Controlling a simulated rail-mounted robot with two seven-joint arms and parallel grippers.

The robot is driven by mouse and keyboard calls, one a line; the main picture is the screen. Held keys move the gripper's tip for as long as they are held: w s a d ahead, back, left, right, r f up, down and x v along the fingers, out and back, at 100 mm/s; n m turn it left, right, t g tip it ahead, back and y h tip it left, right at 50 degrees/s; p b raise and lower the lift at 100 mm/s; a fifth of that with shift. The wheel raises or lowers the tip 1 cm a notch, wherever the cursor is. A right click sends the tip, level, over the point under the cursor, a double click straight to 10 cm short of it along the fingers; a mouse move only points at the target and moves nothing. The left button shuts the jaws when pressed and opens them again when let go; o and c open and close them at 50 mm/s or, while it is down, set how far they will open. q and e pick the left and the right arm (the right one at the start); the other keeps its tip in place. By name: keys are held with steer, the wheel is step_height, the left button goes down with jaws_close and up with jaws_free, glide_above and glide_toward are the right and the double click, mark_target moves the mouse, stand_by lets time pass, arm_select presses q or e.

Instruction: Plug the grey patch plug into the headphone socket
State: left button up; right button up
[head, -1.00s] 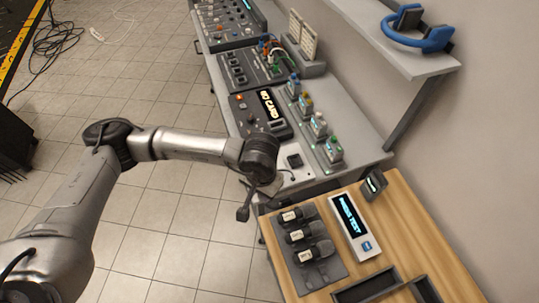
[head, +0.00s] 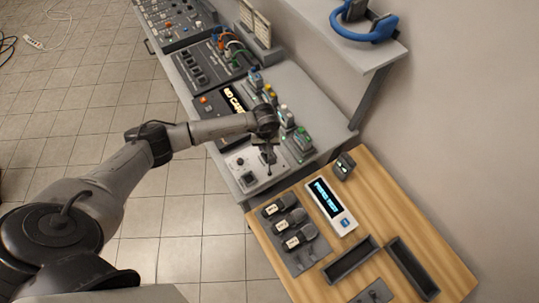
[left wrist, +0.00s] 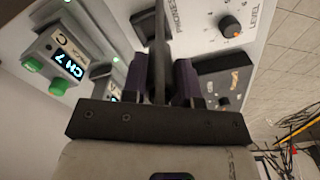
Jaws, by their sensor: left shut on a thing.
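My left gripper (head: 268,156) is over the right part of a white panel (head: 238,166) on the console's near end. In the left wrist view its purple-dark fingers (left wrist: 160,82) are shut on a narrow dark grey piece, which looks like the grey patch plug (left wrist: 158,45). The piece points up the picture, towards the white panel (left wrist: 200,42). The panel has blurred lettering beside the plug and an orange-marked knob (left wrist: 231,25). I cannot make out the headphone socket; the gripper and plug cover part of the panel. My right gripper is not in view.
Several small button units with displays (left wrist: 62,62) stand beside the panel. A wooden table (head: 395,215) nearby holds microphones (head: 290,220), a display box (head: 331,205) and dark trays (head: 350,258). A shelf with blue headphones (head: 365,30) overhangs the right.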

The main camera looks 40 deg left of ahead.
arm_select(q)
steer(key=shift+w+a, duration=0.2)
steer(key=shift+w, duration=0.35)
steer(key=shift+w+d+f+n, duration=0.15)
steer(key=shift+d+f+n, duration=0.15)
steer(key=shift+f, duration=0.1)
steer(key=shift+a+f+b, duration=0.1)
steer(key=shift+f+b, duration=1.75)
steer(key=shift+f, duration=0.75)
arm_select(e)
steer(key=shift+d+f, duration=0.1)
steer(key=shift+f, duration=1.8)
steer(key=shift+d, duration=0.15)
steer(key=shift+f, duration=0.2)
arm_select(q)
steer(key=shift+b, duration=0.45)
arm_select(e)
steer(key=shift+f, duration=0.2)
